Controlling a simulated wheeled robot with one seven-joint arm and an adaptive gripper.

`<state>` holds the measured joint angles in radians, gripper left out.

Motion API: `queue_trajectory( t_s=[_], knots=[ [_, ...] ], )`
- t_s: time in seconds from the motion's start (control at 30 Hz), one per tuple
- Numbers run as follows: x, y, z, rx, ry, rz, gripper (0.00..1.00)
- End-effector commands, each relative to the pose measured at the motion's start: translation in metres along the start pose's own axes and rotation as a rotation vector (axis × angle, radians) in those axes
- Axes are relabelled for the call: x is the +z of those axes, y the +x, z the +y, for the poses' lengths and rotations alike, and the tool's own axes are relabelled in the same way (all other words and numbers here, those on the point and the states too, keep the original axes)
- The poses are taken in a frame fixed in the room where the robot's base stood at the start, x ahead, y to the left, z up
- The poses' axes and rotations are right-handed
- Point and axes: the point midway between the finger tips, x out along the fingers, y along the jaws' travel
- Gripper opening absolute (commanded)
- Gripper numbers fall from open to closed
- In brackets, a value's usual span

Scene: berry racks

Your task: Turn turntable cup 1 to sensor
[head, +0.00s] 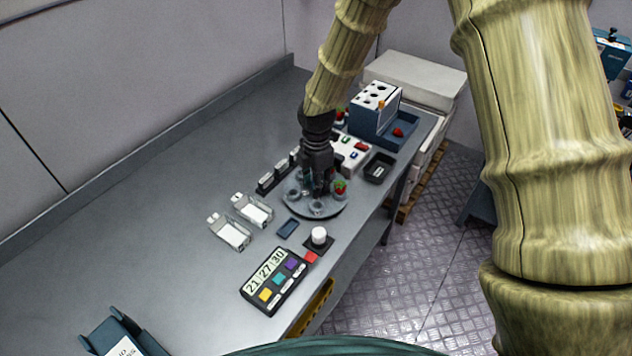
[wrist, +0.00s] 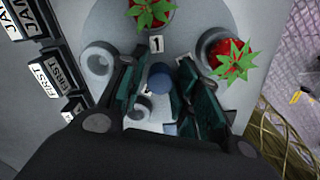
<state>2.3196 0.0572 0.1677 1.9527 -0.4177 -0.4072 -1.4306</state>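The turntable (head: 327,211) is a round grey disc on the bench, also seen in the wrist view (wrist: 103,30). It carries several small cups around a blue centre knob (wrist: 160,80). A label "1" (wrist: 156,44) lies just inside a cup with a strawberry (wrist: 150,10) at the top of the wrist view. Another strawberry cup (wrist: 228,57) is at its right; an empty cup (wrist: 98,60) is at its left. My gripper (wrist: 158,95) points down over the disc, fingers apart on either side of the knob, with visible gaps. Which item is the sensor, I cannot tell.
Black labelled blocks (head: 272,180) stand close behind the disc. A white round knob on a dark base (head: 319,236), a dark blue pad (head: 287,228) and a coloured-button panel (head: 274,281) lie in front. A black tray (head: 379,168) is right.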

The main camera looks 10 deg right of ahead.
Motion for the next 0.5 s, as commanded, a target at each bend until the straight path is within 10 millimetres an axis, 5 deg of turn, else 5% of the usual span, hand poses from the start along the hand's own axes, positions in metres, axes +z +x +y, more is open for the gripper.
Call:
queue_trajectory(
  t_s=[0.27,0.5],
  knots=[
    [0.0,-0.015,0.0,0.002,0.0,0.001,0.33],
    [0.0,-0.057,0.0,0.003,0.0,0.001,0.33]
  ],
)
